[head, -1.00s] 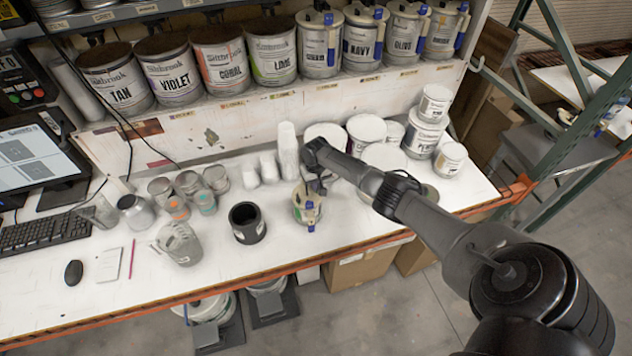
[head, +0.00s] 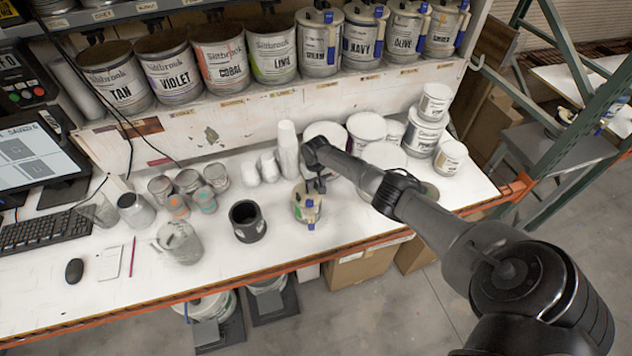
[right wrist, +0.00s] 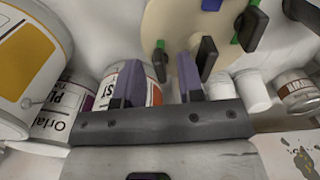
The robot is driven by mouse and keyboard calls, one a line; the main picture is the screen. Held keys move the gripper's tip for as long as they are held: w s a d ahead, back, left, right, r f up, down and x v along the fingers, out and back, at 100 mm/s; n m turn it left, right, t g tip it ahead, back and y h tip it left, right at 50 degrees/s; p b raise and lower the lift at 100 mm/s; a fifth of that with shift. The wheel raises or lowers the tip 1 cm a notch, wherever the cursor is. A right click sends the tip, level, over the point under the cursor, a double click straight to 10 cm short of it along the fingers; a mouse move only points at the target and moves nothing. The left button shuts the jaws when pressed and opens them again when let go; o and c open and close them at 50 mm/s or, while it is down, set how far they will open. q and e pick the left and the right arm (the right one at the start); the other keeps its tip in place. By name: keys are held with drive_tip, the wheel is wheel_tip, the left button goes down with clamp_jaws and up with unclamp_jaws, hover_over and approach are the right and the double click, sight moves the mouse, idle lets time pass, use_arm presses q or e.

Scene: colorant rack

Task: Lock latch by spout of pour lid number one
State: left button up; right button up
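The can with the pour lid (head: 307,204) stands near the front edge of the white bench, with a blue piece on its front side. In the right wrist view the pale lid (right wrist: 185,28) fills the top, with green and black latches and blue parts. My right gripper (head: 317,184) is above the back of this can. In the right wrist view its two purple-grey fingers (right wrist: 160,85) stand apart. A small black latch (right wrist: 160,60) shows between them, and a larger black latch (right wrist: 206,56) is close by the right finger. I cannot tell whether either touches. My left gripper is not in view.
A black cup (head: 247,222) and a clear pitcher (head: 179,243) stand left of the can. White cups (head: 288,150) and white-lidded tubs (head: 366,131) stand behind it. Large cans (head: 270,55) line the shelf above. The bench in front of the black cup is clear.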

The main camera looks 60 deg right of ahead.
sight(316, 183)
drive_tip(key=shift+r, duration=0.1)
drive_tip(key=shift+r, duration=0.3)
wheel_tip(316, 183, up, 13)
drive_tip(key=shift+b, duration=0.3)
idle(0.6)
